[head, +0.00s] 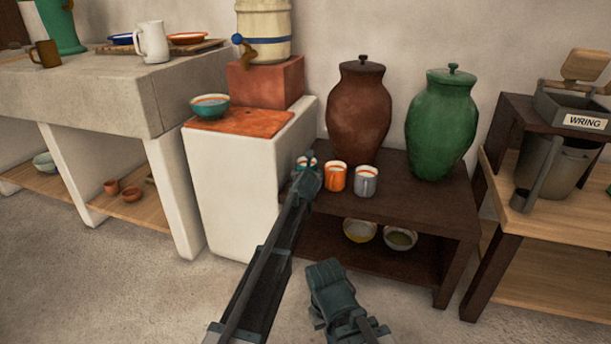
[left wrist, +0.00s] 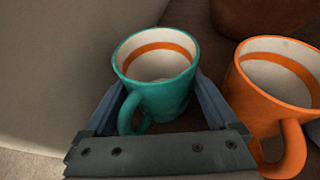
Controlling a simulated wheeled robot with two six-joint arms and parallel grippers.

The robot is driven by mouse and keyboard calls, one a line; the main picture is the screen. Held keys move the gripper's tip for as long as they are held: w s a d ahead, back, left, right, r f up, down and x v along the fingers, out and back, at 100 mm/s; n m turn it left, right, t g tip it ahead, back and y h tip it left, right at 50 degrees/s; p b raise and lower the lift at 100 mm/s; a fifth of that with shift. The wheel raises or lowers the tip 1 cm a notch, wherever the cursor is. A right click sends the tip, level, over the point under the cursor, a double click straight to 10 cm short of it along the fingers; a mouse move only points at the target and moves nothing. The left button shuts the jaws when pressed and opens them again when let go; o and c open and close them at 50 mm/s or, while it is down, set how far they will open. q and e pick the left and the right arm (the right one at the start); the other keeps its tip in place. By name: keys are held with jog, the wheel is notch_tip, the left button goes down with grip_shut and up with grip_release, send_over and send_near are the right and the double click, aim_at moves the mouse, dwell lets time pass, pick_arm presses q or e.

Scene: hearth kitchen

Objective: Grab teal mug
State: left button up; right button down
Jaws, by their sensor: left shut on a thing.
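The teal mug (left wrist: 160,92) stands upright between the two fingers of my left gripper (left wrist: 165,95) in the left wrist view. The fingers are shut on its sides, and its handle points toward the gripper's base. The mug has a white inside with an orange band. In the head view my left gripper (head: 307,174) reaches to the left end of the dark low table (head: 415,195) and hides most of the teal mug (head: 306,161). My right arm shows at the bottom of the head view, but its fingertips cannot be made out.
An orange mug (head: 336,177) stands close to the right of the teal mug, and a grey mug (head: 365,181) stands beyond it. A brown jar (head: 359,115) and a green jar (head: 441,125) stand behind. The white block (head: 235,180) rises close on the left.

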pick_arm(q)
jog(key=shift+r+p, duration=0.55)
jog(key=shift+p, duration=0.05)
notch_tip(320, 180, up, 3)
jog(key=p, duration=0.3)
jog(key=shift+r, duration=0.1)
jog(key=s+a, duration=0.3)
jog(key=s, duration=0.4)
jog(key=s+a, duration=0.3)
jog(key=s, duration=0.4)
jog(key=shift+s+a+r+p, duration=0.3)
jog(key=shift+a+r+p, duration=0.05)
jog(key=shift+a+p, duration=0.05)
